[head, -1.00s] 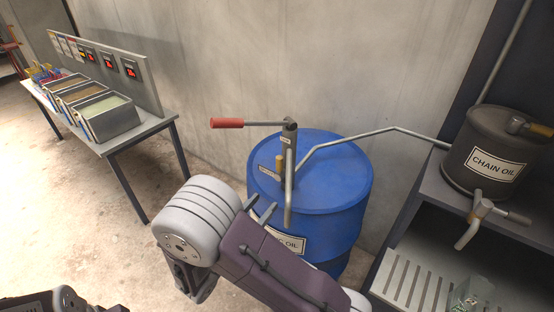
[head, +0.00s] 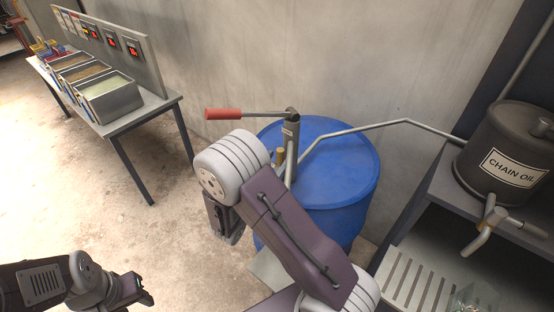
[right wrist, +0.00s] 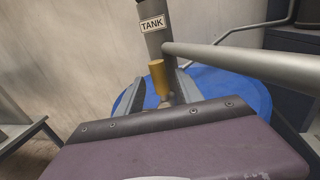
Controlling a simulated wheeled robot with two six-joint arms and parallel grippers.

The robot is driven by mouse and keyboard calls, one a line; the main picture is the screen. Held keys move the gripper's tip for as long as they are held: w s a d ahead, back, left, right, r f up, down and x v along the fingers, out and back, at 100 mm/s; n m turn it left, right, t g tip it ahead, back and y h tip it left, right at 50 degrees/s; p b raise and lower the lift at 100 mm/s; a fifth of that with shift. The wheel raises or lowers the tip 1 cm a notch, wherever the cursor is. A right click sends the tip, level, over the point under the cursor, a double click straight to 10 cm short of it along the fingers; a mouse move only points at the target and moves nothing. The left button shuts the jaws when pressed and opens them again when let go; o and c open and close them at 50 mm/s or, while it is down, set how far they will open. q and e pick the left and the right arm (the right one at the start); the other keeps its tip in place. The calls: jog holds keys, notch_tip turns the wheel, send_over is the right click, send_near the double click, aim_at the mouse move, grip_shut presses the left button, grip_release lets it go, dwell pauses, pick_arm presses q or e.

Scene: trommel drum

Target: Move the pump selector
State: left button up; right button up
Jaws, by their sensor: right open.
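The pump selector is a small brass-coloured lever (right wrist: 158,76) on the grey pump column (right wrist: 153,38), below a TANK label. It also shows as a small brass piece in the head view (head: 280,156), partly behind my right arm. My right gripper (right wrist: 159,88) is open, with one finger on each side of the selector. I cannot tell whether either finger touches it. In the head view my right arm hides most of that gripper. The pump stands on a blue drum (head: 335,185). My left gripper (head: 138,290) is low at the left, far from the pump; its jaws are unclear.
A crank with a red grip (head: 223,114) sticks out left from the pump top. A grey pipe (head: 365,128) runs right towards the chain oil can (head: 505,155) on a shelf. A table (head: 150,110) with bins stands at the left. Concrete wall is behind the drum.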

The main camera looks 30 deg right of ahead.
jog(key=shift+w+d, duration=0.1)
grip_shut()
dwell(1.4)
